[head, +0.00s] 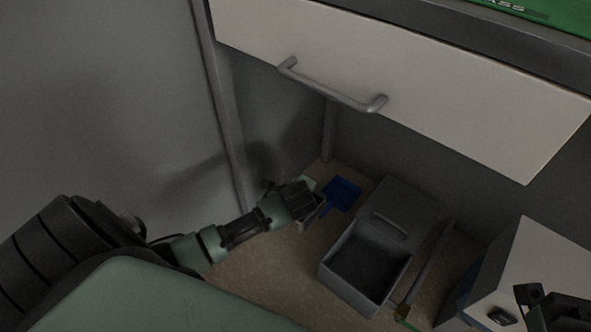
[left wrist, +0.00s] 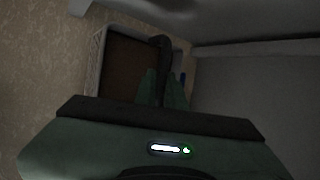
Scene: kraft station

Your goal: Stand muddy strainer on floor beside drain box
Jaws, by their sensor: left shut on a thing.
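The muddy strainer is a small grey basket with brown mud inside; its rim (left wrist: 99,62) and dark upright handle (left wrist: 162,55) show in the left wrist view. My left gripper (head: 305,198) is shut on the handle, low near the floor in the head view. The strainer (head: 309,226) is mostly hidden beneath the gripper there; I cannot tell whether it touches the floor. The grey drain box (head: 336,276) stands to its right, with an open dark compartment in front and a handled lid (head: 400,205) behind.
A blue dustpan-like item (head: 343,191) lies behind the strainer. A long grey bar (head: 430,262) lies right of the drain box. A white cabinet (head: 515,270) stands further right. A drawer (head: 400,85) overhangs the floor. Brown floor (head: 270,265) is clear left of the box.

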